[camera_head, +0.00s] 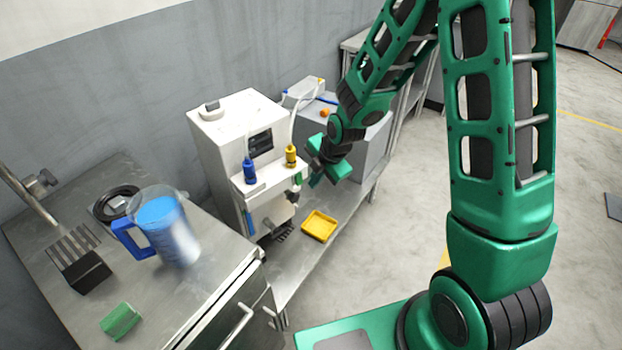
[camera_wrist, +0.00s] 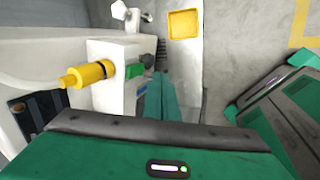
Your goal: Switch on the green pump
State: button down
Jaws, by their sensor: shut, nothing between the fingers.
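In the head view a white machine (camera_head: 212,140) stands on a metal bench. Its front ledge carries a blue fitting (camera_head: 250,171) and a yellow fitting (camera_head: 290,156). A small green part (camera_head: 298,178) shows at the ledge's right end, partly against my gripper. The wrist view shows a green part (camera_wrist: 134,71) on the white housing, beside the yellow fitting (camera_wrist: 82,74). It may be the green pump or its switch; I cannot tell. My gripper (camera_head: 314,183) is shut and empty, close to the right of that ledge. Its fingers (camera_wrist: 165,92) point past the housing; contact is unclear.
A yellow tray (camera_head: 319,226) lies on the bench in front of the machine. A grey box (camera_head: 360,140) with an orange knob stands behind my gripper. On the left table are a jug with blue contents (camera_head: 165,228), a black block (camera_head: 84,272) and a green block (camera_head: 120,321). Open floor lies right.

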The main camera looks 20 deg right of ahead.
aim_at(300, 179)
jog(key=v, duration=0.8)
jog(key=shift+w+r, duration=0.15)
jog(key=shift+r, duration=0.35)
jog(key=shift+a, duration=0.15)
jog(key=shift+a+f+g, duration=0.15)
jog(key=shift+f+g, duration=0.25)
jog(key=shift+f, duration=0.1)
jog(key=shift+s, duration=0.25)
jog(key=shift+f, duration=0.1)
jog(key=w+a+f, duration=0.3)
jog(key=w+f, duration=0.3)
jog(key=f, duration=0.4)
jog(key=shift+w, duration=0.15)
